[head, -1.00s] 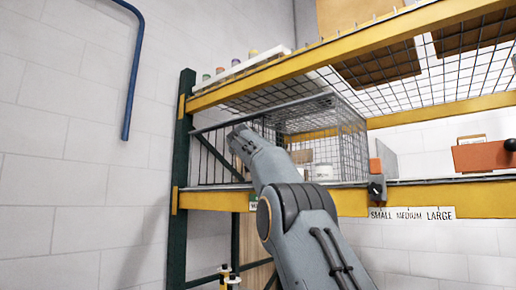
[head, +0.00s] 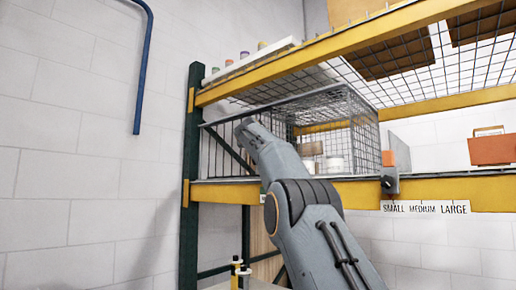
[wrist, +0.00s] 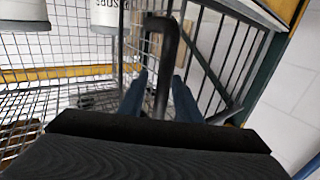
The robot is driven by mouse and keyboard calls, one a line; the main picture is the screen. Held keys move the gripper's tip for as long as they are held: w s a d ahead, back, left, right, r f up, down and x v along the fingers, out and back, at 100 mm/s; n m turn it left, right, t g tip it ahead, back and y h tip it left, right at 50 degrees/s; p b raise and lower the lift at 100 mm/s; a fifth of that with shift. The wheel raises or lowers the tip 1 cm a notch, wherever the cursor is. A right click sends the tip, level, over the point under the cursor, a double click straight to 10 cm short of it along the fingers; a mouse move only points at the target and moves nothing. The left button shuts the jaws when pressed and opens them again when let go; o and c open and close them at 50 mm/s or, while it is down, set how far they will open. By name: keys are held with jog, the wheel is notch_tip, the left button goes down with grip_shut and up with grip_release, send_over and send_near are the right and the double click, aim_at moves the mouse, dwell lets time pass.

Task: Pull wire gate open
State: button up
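The wire gate (head: 222,150) is a grey frame with upright bars. It spans the left front of a wire mesh cage (head: 362,135) on the middle rack shelf. My gripper (wrist: 159,80) is at the gate, and my arm hides part of the gate and the gripper's fingers in the head view. In the wrist view, a dark curved handle (wrist: 165,35) passes between my two blue fingers. The fingers stand apart, with a gap beside the bar. Whether either finger touches it is unclear.
White tubs (head: 334,163) and a brown box stand inside the cage. A yellow beam (head: 350,192) runs under it, and a dark green post (head: 191,150) stands at its left. An orange bin (head: 492,149) sits at right. A blue pipe (head: 143,70) runs down the left wall.

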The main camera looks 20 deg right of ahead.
jog(key=shift+s, duration=0.1)
jog(key=b+v, duration=0.2)
jog(key=b, duration=0.1)
jog(key=shift+s+a+f+b, duration=0.15)
jog(key=shift+f+b, duration=0.05)
jog(key=shift+b, duration=0.15)
jog(key=shift+r+b+v, duration=0.2)
jog(key=shift+b+v, duration=1.85)
jog(key=shift+v, duration=0.55)
